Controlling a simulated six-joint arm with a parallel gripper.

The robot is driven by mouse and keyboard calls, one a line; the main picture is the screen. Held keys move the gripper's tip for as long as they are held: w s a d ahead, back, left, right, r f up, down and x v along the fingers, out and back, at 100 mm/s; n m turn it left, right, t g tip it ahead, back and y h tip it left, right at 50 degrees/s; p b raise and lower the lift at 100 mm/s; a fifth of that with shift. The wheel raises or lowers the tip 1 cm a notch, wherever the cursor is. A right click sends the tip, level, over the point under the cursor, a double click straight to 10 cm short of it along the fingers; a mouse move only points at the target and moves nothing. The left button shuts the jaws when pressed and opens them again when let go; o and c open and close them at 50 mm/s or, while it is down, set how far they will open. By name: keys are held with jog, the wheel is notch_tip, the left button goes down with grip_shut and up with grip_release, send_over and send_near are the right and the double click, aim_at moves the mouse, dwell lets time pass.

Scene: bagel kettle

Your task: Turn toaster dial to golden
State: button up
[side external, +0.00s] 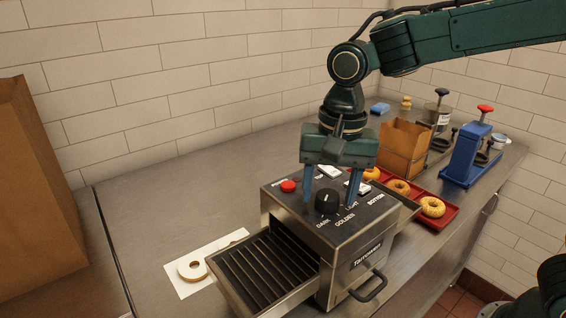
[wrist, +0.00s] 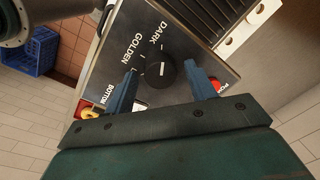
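The steel toaster (side external: 345,262) stands on the counter, with a black round dial (side external: 326,203) on its top panel. The words DARK, GOLDEN and LIGHT are printed around the dial. The dial also shows in the wrist view (wrist: 160,74), with a short white mark on it. My gripper (side external: 331,196) points down over the panel. Its two blue fingers (wrist: 160,85) are apart, one on each side of the dial, with gaps to it. The gripper is open and empty.
A red button (side external: 288,186) and white switches sit on the panel. A ribbed rack (side external: 265,270) juts out in front. A cut bagel (side external: 194,266) lies on paper at left.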

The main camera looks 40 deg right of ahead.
jog(key=c, duration=0.8)
jog(key=shift+n, duration=0.4)
jog(key=n, duration=0.5)
jog(key=shift+w, duration=0.1)
jog(key=n, duration=0.6)
jog(key=shift+g, duration=0.4)
jog(key=o, duration=1)
